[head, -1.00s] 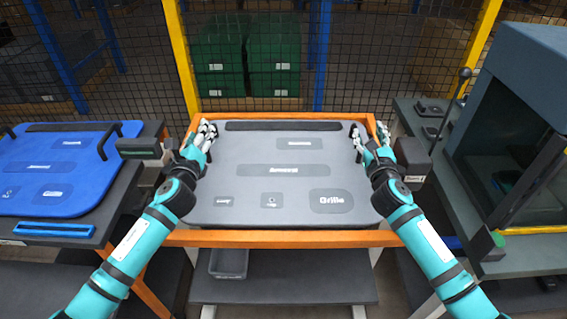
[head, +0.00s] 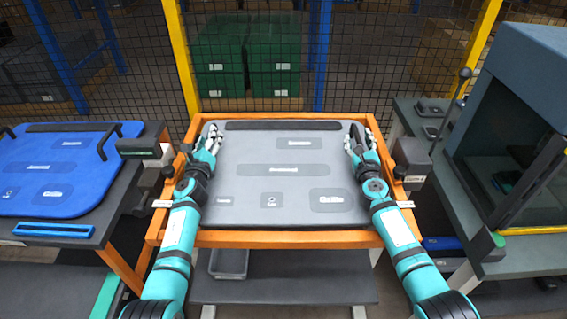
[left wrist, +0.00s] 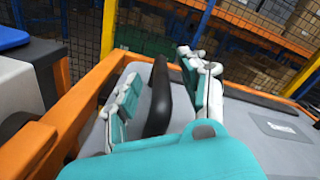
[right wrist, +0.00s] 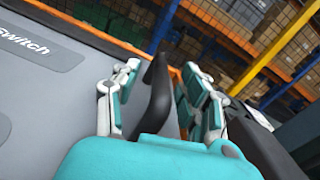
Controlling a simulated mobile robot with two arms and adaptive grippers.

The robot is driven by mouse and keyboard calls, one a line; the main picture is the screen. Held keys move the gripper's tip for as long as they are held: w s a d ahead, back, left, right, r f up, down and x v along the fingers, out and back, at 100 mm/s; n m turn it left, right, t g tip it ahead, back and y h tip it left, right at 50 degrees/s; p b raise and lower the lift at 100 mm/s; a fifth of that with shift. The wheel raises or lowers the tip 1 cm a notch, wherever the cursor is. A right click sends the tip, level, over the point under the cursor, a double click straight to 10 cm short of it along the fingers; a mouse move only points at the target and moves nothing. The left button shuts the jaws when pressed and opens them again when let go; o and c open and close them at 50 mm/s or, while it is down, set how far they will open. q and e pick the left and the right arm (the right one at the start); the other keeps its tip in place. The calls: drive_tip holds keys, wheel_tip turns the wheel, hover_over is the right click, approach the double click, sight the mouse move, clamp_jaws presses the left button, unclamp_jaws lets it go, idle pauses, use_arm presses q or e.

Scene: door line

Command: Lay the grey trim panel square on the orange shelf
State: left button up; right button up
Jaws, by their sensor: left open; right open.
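The grey trim panel (head: 283,150) lies flat inside the orange shelf's frame (head: 290,239). Its front edge looks about parallel to the front rail; my arms hide parts of its sides. My left gripper (head: 212,138) is open at the panel's left side. In the left wrist view a black handle (left wrist: 158,98) stands between its spread fingers. My right gripper (head: 358,143) is open at the right side. In the right wrist view another black handle (right wrist: 155,95) stands between its fingers. I cannot tell whether any finger touches a handle.
A blue panel (head: 70,165) with black handles lies on a dark table at the left. A dark cabinet (head: 525,100) stands at the right. Dark block-like fixtures (head: 412,160) flank the shelf. A mesh fence and green bins (head: 273,60) are behind. A grey bin (head: 229,263) sits below.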

use_arm(q)
drive_tip(key=shift+w+d+f, duration=0.15)
drive_tip(key=shift+w+f, duration=0.05)
drive_tip(key=shift+w, duration=0.2)
use_arm(e)
drive_tip(key=shift+w, duration=0.45)
use_arm(q)
drive_tip(key=shift+s, duration=0.1)
drive_tip(key=shift+c, duration=0.3)
use_arm(e)
drive_tip(key=shift+s, duration=0.1)
drive_tip(key=shift+c, duration=0.3)
use_arm(q)
drive_tip(key=shift+r, duration=0.1)
drive_tip(key=shift+c, duration=1.1)
use_arm(e)
drive_tip(key=shift+c, duration=1.1)
use_arm(q)
clamp_jaws()
use_arm(e)
clamp_jaws()
use_arm(q)
drive_tip(key=shift+r, duration=0.25)
use_arm(e)
drive_tip(key=shift+r, duration=0.3)
